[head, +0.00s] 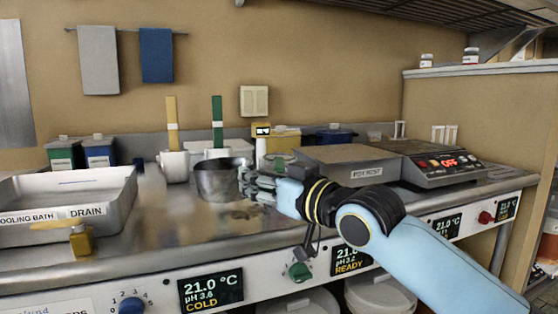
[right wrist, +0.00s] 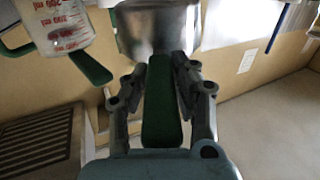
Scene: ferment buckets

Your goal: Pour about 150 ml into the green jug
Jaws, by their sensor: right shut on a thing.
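My right gripper (head: 250,186) reaches in from the right over the counter. In the right wrist view its fingers (right wrist: 160,95) are shut on the green handle (right wrist: 160,125) of a steel pot (right wrist: 158,28). In the head view the pot (head: 212,183) looks roughly upright; its contents do not show, and I cannot tell whether it touches the counter. A clear jug (right wrist: 58,22) with red markings and a green handle (right wrist: 88,68) is beside the pot at the upper left of the wrist view. My left gripper is not in view.
A cooling bath tray (head: 80,218) with a drain tap (head: 82,240) stands at the left. A pot rest (head: 352,153) and a hot plate (head: 448,169) are at the right. White containers (head: 174,165) and lidded tubs (head: 64,154) line the back.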

